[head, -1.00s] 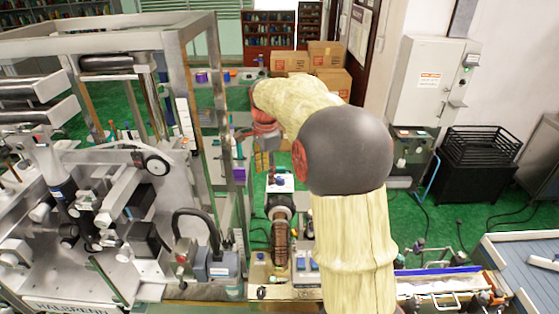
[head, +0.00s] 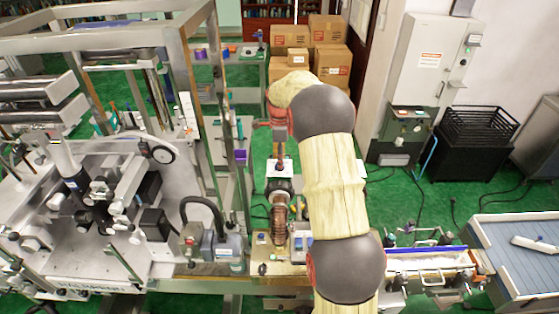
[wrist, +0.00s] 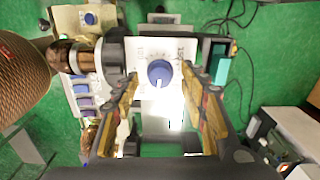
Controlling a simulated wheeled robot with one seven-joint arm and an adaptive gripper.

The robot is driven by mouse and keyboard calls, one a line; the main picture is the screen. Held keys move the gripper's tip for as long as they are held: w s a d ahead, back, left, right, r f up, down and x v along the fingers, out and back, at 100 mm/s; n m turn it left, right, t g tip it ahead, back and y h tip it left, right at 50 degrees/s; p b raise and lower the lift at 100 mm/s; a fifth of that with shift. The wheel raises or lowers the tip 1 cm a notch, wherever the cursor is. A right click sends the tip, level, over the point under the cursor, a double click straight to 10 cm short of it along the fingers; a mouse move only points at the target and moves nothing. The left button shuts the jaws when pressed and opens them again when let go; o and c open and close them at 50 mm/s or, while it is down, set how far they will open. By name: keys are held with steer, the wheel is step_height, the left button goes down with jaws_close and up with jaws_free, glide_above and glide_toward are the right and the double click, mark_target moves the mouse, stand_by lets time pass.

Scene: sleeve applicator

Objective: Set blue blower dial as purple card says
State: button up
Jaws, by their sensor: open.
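The blue dial (wrist: 160,73) sits on a white panel (wrist: 150,50) with printed numbers around it, in the middle of the wrist view. A small pale mark shows near the dial's lower edge. My gripper (wrist: 160,78) is open, with one tan finger on each side of the dial; I cannot tell whether they touch it. In the head view my gripper (head: 280,137) points down above the white panel (head: 279,168) of the blower. A small purple piece (head: 240,156), possibly the card, is on the bench to the left; no writing on it is readable.
A ribbed brown hose (wrist: 22,70) and a second blue knob (wrist: 90,18) lie left of the panel in the wrist view. The metal machine frame (head: 185,110) stands close at left.

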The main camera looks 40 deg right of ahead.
steer(key=shift+f, duration=0.6)
steer(key=c, duration=0.3)
steer(key=c, duration=0.8)
jaws_close()
